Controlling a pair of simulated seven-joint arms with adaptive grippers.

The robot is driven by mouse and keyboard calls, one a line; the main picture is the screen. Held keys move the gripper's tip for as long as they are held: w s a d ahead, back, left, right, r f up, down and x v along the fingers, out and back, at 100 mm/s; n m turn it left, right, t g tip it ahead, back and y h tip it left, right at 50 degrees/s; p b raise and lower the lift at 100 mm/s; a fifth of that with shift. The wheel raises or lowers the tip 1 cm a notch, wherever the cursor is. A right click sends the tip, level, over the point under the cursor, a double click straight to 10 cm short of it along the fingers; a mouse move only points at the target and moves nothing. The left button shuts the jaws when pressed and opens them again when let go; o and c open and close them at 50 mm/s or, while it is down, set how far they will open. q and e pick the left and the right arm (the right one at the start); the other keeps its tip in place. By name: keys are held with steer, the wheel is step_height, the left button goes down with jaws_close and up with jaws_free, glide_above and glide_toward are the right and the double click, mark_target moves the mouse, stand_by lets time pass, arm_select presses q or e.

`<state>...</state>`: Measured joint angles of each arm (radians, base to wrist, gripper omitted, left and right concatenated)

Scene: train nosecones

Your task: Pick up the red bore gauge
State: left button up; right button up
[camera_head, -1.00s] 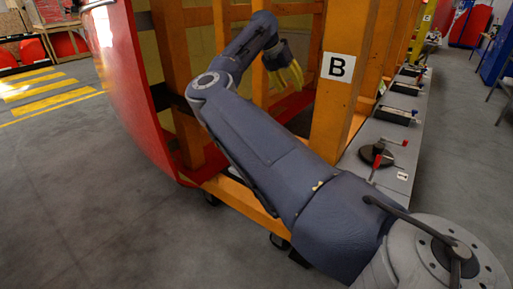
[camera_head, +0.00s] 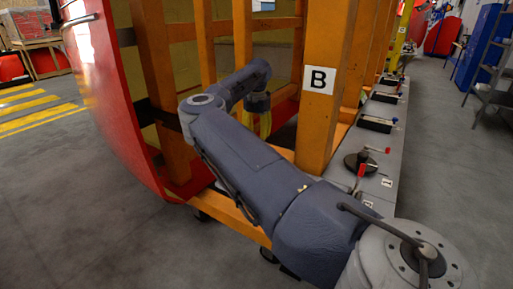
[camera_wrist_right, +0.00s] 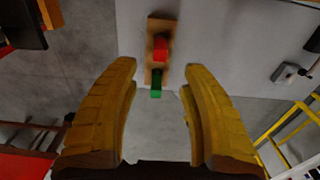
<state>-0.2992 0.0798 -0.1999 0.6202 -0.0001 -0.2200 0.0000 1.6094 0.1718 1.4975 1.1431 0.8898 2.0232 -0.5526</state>
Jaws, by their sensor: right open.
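In the head view a red-handled tool (camera_head: 361,171) stands upright at the near end of the grey shelf, and a second red handle (camera_head: 377,149) lies just behind it. I cannot tell for sure which one is the red bore gauge. My right gripper (camera_head: 264,125) hangs fingers down left of the post marked B, well apart from these tools and partly hidden by my arm. In the right wrist view the gripper (camera_wrist_right: 157,75) is open with nothing between its yellow fingers.
The orange post (camera_head: 324,100) with the B sign stands between my right gripper and the shelf (camera_head: 384,190). Black trays (camera_head: 375,123) line the shelf. A curved red panel (camera_head: 110,95) is at the left. Open floor (camera_head: 450,150) lies right of the shelf.

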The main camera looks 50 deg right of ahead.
steer(key=shift+f, duration=3.95)
steer(key=shift+c, duration=0.4)
jaws_close()
